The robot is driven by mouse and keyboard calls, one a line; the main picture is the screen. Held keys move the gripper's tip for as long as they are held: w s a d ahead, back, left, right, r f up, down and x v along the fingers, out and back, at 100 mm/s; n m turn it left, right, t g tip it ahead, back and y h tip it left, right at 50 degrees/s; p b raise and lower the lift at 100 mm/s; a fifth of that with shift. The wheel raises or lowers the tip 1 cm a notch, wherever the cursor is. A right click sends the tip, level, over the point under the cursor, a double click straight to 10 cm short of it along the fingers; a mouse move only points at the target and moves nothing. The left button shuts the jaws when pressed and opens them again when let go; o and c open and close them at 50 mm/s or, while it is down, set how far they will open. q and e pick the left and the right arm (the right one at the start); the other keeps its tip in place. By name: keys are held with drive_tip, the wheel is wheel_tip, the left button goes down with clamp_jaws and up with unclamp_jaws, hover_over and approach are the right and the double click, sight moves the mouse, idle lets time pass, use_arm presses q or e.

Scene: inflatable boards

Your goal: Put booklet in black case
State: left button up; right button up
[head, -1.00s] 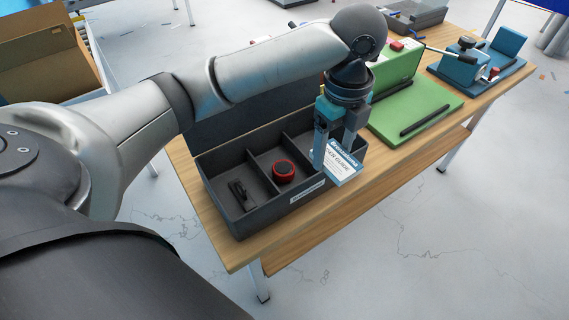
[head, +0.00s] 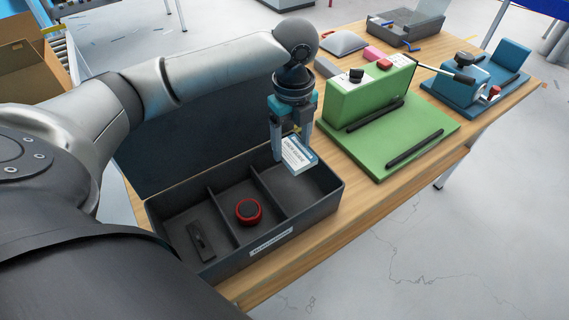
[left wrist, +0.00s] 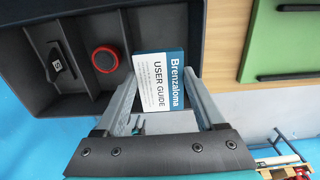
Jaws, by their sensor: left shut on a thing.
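The booklet (head: 299,156), white and blue with "User Guide" on its cover, is held by my left gripper (head: 292,150). In the left wrist view the booklet (left wrist: 161,82) sits between the two fingers (left wrist: 160,95). The black case (head: 335,196) stands open on the table with its lid up behind it and has three compartments. The booklet is above the right compartment, which looks empty. A red-rimmed black round part (head: 248,210) lies in the middle compartment and a small black part (head: 201,242) in the left one. My right gripper is not in view.
A green board with a block (head: 425,135) lies right of the case, and a blue fixture (head: 480,85) stands farther right. The wooden table's front edge runs close to the case.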

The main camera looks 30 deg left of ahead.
use_arm(q)
drive_tip(key=b, duration=0.2)
hover_over(291, 189)
wheel_tip(291, 189, down, 8)
drive_tip(key=shift+f, duration=0.7)
drive_tip(key=shift+f+b, duration=0.4)
drive_tip(key=shift+f, duration=1.65)
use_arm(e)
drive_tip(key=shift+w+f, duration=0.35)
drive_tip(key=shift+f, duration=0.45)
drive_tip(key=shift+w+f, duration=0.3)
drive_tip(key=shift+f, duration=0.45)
use_arm(q)
drive_tip(key=shift+f, duration=0.1)
drive_tip(key=o, duration=1.5)
wheel_tip(291, 189, up, 12)
drive_tip(key=p, duration=0.3)
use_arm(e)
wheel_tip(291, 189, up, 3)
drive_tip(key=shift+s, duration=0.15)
